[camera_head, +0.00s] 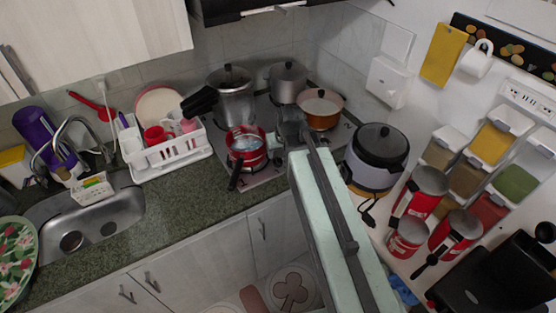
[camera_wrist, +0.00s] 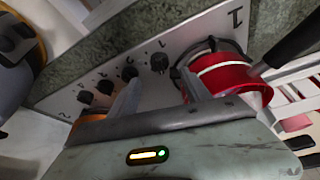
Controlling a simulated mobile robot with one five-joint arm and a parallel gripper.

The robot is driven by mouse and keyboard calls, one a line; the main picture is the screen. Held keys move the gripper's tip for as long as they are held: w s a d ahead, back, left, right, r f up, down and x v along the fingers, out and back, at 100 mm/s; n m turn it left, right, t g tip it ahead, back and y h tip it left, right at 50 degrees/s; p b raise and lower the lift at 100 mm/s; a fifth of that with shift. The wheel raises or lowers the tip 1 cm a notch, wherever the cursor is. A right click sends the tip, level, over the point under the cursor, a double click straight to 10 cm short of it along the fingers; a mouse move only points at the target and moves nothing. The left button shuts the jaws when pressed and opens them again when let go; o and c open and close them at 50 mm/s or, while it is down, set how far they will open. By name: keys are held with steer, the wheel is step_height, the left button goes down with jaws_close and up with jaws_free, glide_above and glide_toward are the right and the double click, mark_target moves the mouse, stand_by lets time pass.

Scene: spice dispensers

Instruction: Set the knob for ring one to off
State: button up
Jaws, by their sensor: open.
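The cooktop panel (camera_wrist: 160,92) crosses the wrist view, with a row of dark round knobs on it. One knob (camera_wrist: 160,62) is nearest the red pot. Other knobs (camera_wrist: 128,73) (camera_wrist: 105,87) (camera_wrist: 85,97) run off to the left. Small marks are printed by the knobs, but I cannot read surely which is ring one. My gripper (camera_wrist: 160,76) is open, its two fingers spread. The knob nearest the red pot shows in the gap just beyond the fingertips; I see no contact. In the head view my arm reaches over the cooktop (camera_head: 262,172) and hides its knobs.
A red pot (camera_head: 246,147) stands on the cooktop; it is close by my right finger in the wrist view (camera_wrist: 225,72). A steel pot (camera_head: 232,95), another pot (camera_head: 287,82) and an orange pan (camera_head: 320,110) stand behind. A rice cooker (camera_head: 376,158) is at right.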

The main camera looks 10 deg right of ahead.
mark_target(278, 160)
steer(key=b+x, duration=0.6)
steer(key=x, duration=0.1)
steer(key=shift+f+b, duration=0.3)
steer(key=shift+f, duration=0.05)
steer(key=shift+r, duration=0.15)
steer(key=shift+c, duration=0.4)
jaws_close()
steer(key=shift+n+y, duration=0.5)
steer(key=shift+n, duration=1)
steer(key=shift+o, duration=0.4)
jaws_free()
steer(key=shift+d, duration=0.1)
